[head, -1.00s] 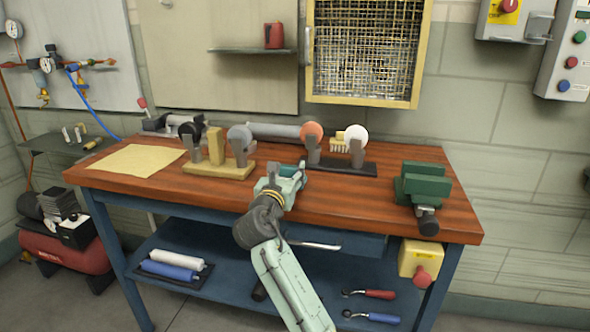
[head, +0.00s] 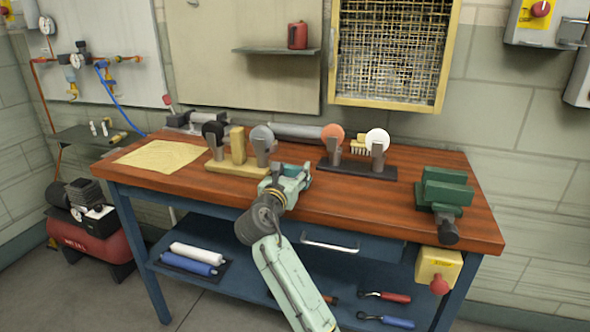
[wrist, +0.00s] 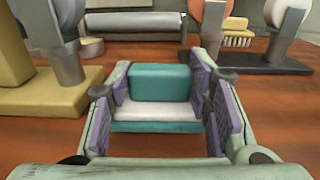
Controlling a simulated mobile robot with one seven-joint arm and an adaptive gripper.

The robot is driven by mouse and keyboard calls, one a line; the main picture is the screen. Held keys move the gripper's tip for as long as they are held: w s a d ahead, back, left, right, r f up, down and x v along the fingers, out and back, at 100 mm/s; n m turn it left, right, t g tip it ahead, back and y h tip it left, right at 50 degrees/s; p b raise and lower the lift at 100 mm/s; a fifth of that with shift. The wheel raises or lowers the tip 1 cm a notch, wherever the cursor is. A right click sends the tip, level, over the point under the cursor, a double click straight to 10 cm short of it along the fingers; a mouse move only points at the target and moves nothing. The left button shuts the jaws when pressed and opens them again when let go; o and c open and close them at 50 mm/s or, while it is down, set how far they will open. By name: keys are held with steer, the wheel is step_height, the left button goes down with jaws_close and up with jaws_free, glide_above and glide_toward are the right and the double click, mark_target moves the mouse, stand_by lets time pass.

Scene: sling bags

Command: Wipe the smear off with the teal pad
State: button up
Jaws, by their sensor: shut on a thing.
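My gripper (head: 302,176) is over the middle of the wooden bench top (head: 345,200), near its front half. In the wrist view my gripper (wrist: 165,110) is shut on the teal pad (wrist: 160,82), a teal block with a white layer and a teal lower edge. The purple-lined fingers are on both sides of it. The pad is low over the wood; whether it touches the bench is unclear. In the head view the pad is mostly hidden by the gripper. I cannot make out the smear in either view.
A yellow-based wheel stand (head: 238,168) and a black-based wheel stand (head: 358,170) stand behind the gripper. A green vise (head: 444,190) is at the right, a yellow cloth (head: 160,154) at the left. Bare wood lies between gripper and vise.

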steer(key=shift+r+p, duration=2.25)
steer(key=shift+r, duration=0.4)
step_height(320, 180, up, 3)
steer(key=p, duration=0.2)
steer(key=shift+r+p, duration=0.1)
steer(key=shift+p, duration=0.2)
